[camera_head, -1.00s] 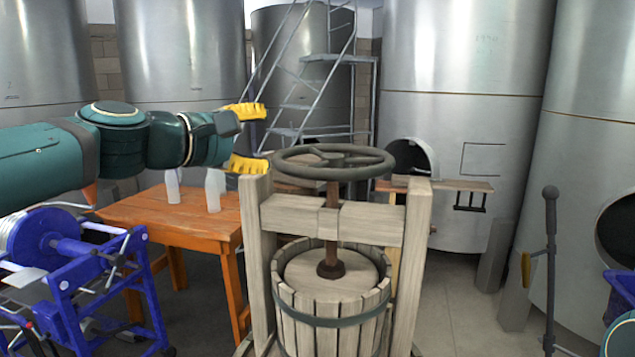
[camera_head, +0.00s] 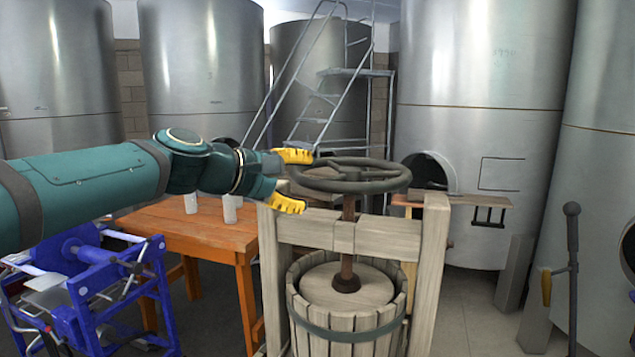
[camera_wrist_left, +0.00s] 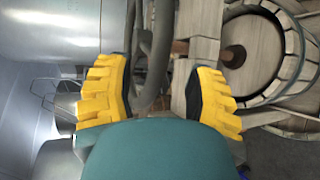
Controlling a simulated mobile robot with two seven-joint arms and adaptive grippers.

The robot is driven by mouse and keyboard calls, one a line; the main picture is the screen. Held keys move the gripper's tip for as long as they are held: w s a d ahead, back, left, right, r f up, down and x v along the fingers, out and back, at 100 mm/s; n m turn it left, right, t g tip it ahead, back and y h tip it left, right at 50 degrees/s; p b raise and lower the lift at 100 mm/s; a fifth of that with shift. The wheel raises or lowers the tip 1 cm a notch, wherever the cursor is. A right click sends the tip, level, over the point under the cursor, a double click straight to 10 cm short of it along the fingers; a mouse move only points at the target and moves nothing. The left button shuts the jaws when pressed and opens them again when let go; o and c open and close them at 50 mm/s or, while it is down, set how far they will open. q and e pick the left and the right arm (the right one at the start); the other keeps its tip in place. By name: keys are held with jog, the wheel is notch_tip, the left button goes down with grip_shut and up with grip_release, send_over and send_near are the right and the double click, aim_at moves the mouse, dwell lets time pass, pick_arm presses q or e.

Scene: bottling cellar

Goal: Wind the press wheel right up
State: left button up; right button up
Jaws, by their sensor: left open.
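The press wheel (camera_head: 400,180) is a dark grey spoked ring lying level on top of a brown screw (camera_head: 348,208). The screw passes through the wooden crossbeam (camera_head: 390,232) down to a round wooden plate (camera_head: 370,292) in the slatted basket (camera_head: 372,343). My left gripper (camera_head: 308,181) is open at the wheel's left rim, its yellow fingers above and below rim height. In the left wrist view the wheel (camera_wrist_left: 158,40) shows between the two open fingers, with no clear grip on it. My right gripper is not in view.
An orange table (camera_head: 200,233) with white bottles (camera_head: 229,208) stands left behind the press. A blue wheeled machine (camera_head: 115,290) is at lower left. Steel tanks (camera_head: 480,60) and a metal stair (camera_head: 345,72) stand behind.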

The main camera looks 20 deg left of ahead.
aim_at(312, 184)
pick_arm(q)
jog(key=shift+p+x, duration=0.3)
jog(key=shift+x, duration=1.7)
jog(key=shift+o, duration=0.2)
grip_shut()
